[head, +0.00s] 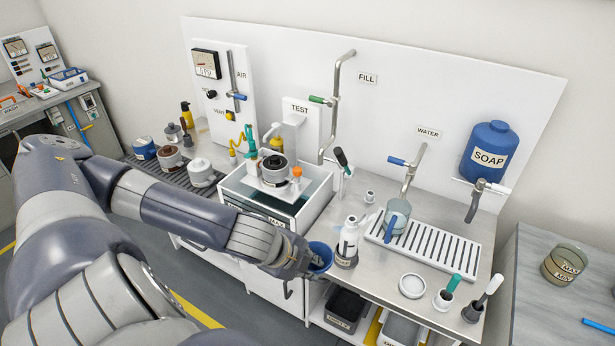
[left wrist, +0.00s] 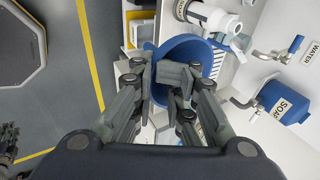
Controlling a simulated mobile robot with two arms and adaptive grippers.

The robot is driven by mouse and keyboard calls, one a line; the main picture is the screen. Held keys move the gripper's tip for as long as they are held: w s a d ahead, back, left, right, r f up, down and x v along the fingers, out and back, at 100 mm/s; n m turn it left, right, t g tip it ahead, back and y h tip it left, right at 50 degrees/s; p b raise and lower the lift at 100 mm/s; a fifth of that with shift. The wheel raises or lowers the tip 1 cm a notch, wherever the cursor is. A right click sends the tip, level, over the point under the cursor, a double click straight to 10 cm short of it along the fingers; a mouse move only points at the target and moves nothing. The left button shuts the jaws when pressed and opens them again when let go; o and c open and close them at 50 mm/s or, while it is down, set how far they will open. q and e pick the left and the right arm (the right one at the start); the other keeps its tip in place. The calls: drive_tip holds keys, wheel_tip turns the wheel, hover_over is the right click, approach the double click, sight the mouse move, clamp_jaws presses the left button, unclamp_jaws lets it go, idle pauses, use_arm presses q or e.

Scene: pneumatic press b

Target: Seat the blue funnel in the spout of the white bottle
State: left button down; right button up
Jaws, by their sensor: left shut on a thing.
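The blue funnel (head: 321,252) is held by its rim in my left gripper (head: 303,262), in front of the bench's front edge. In the left wrist view the fingers (left wrist: 174,80) are closed on the near side of the funnel (left wrist: 182,48), its wide mouth showing. The white bottle (head: 349,236) stands upright in a dark labelled holder on the bench, just right of the funnel and apart from it. The bottle (left wrist: 212,16) also shows beyond the funnel in the left wrist view. The funnel's stem is hidden. A dark part at the left wrist view's lower left looks like my right gripper (left wrist: 9,140); its jaws are unclear.
A clear jug (head: 397,215) with a blue handle stands on the slotted drain tray (head: 455,258) behind the bottle. A white round dish (head: 412,286) and brush holders stand to the right. The test sink (head: 310,200) is left. A tap and blue soap tank (head: 489,150) are behind.

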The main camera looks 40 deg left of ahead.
use_arm(q)
drive_tip(key=shift+r+p, duration=0.2)
drive_tip(key=shift+p, duration=0.25)
drive_tip(key=shift+w+a+f, duration=0.1)
drive_tip(key=shift+w+f, duration=0.05)
drive_tip(key=shift+w, duration=0.2)
drive_tip(key=w+a, duration=0.2)
drive_tip(key=w, duration=0.9)
drive_tip(key=w+a+f, duration=0.1)
drive_tip(key=w+a, duration=0.2)
drive_tip(key=w, duration=0.8)
drive_tip(key=shift+w+a, duration=0.3)
drive_tip(key=shift+f, duration=0.1)
drive_tip(key=shift+f+b, duration=0.9)
drive_tip(key=shift+f, duration=1.25)
